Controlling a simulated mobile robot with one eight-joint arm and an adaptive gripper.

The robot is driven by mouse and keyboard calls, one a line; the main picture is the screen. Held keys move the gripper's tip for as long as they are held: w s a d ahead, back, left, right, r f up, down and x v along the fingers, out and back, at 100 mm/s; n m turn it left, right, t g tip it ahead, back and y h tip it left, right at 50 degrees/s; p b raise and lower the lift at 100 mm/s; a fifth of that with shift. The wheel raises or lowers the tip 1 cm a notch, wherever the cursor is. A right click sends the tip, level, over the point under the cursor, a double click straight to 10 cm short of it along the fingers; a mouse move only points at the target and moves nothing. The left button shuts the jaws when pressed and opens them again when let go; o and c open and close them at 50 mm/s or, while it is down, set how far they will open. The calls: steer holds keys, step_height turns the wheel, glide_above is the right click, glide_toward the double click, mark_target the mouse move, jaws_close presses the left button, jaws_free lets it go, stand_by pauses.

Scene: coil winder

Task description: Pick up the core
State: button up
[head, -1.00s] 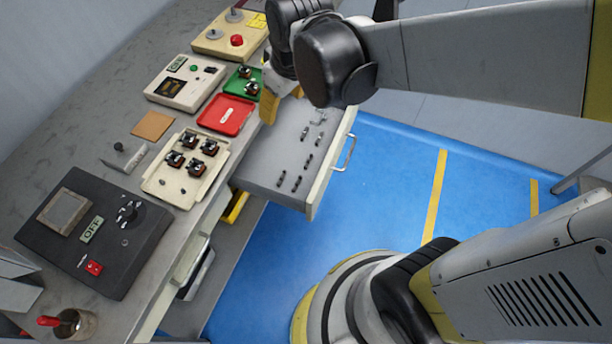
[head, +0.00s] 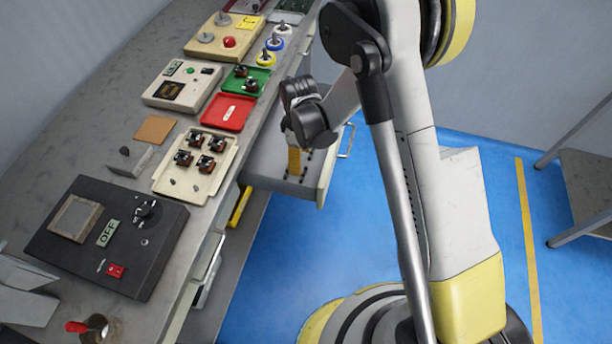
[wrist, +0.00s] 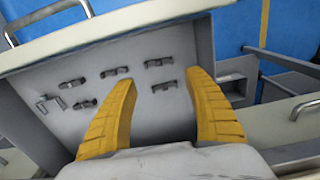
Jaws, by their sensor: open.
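Several small dark grey core pieces lie spread on the floor of the open drawer (head: 259,168). In the wrist view, one core (wrist: 163,86) lies between the fingertips, with another core (wrist: 159,62) just beyond it. More lie to the left, including one core (wrist: 115,72) by the left fingertip. My gripper (head: 294,172) points down over the drawer. In the wrist view my gripper (wrist: 161,77) has its two yellow fingers wide apart with nothing held. Its height above the cores is hard to tell. In the head view my gripper hides part of the drawer's contents.
A bent metal piece (wrist: 48,103) lies at the drawer's left in the wrist view. On the bench are a cream tray (head: 168,185) with several wound parts, a red tray (head: 227,112) and a green tray (head: 258,76).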

mark_target(303, 173)
step_height(303, 173, down, 3)
steer(key=shift+r+b, duration=0.2)
steer(key=shift+b, duration=0.1)
steer(key=f+b, duration=0.2)
steer(key=f, duration=0.1)
steer(key=f+b, duration=0.1)
steer(key=f, duration=0.1)
steer(key=shift+s+d, duration=0.1)
steer(key=shift+d, duration=0.25)
steer(key=c, duration=0.8)
steer(key=shift+c, duration=0.6)
steer(key=shift+r, duration=0.1)
steer(key=shift+o, duration=0.2)
step_height(303, 173, up, 10)
steer(key=p, duration=0.4)
steer(key=shift+p, duration=0.3)
steer(key=shift+d, duration=0.1)
